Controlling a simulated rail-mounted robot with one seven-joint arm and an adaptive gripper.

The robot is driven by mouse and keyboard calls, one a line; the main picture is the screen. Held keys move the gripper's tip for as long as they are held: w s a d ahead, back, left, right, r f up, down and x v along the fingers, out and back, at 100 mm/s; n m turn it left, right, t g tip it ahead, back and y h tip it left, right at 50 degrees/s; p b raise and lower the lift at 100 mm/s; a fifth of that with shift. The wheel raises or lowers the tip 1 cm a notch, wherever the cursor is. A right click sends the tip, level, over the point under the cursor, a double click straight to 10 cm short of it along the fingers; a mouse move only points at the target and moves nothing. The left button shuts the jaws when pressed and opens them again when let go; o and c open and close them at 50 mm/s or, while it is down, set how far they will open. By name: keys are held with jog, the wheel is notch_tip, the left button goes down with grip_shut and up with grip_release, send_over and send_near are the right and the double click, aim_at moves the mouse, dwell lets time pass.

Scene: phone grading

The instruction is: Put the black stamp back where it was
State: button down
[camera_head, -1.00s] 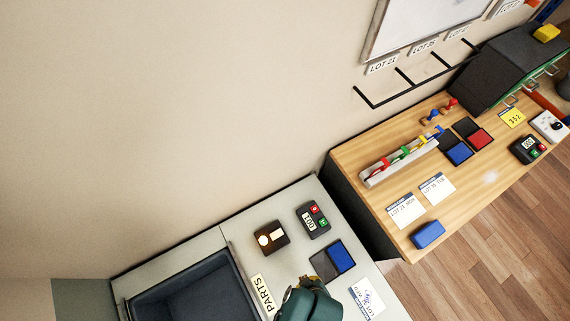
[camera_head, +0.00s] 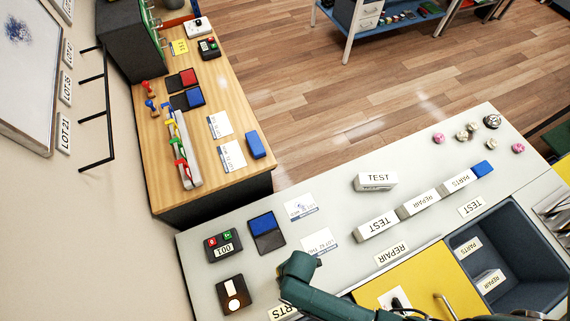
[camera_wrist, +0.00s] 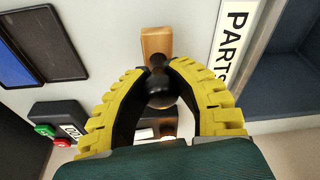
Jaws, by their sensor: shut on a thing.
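The black stamp, with a dark round knob (camera_wrist: 158,88) and a wooden block end (camera_wrist: 156,43), is in my gripper (camera_wrist: 165,72) in the wrist view. The yellow fingers are closed around the knob, and the wooden block sticks out beyond the fingertips. In the head view my teal arm (camera_head: 299,270) reaches over the grey counter, and the fingers and stamp are hidden.
A blue ink pad (camera_head: 262,224), a counter device (camera_head: 223,246) and a brown device (camera_head: 233,292) lie on the grey counter (camera_head: 340,205) near my arm. The PARTS label (camera_wrist: 232,35) and a dark bin (camera_wrist: 285,75) are right of my gripper. Paper cards (camera_head: 301,207) lie nearby.

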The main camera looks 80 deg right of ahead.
jog(key=shift+x, duration=1.15)
jog(key=shift+s+d+f, duration=0.15)
jog(key=shift+s+d, duration=0.05)
jog(key=shift+f+b, duration=0.15)
jog(key=shift+b, duration=0.15)
jog(key=c, duration=1)
grip_release()
jog(key=shift+o, duration=0.2)
jog(key=p+v, duration=0.2)
jog(key=v, duration=1)
jog(key=shift+r, duration=0.25)
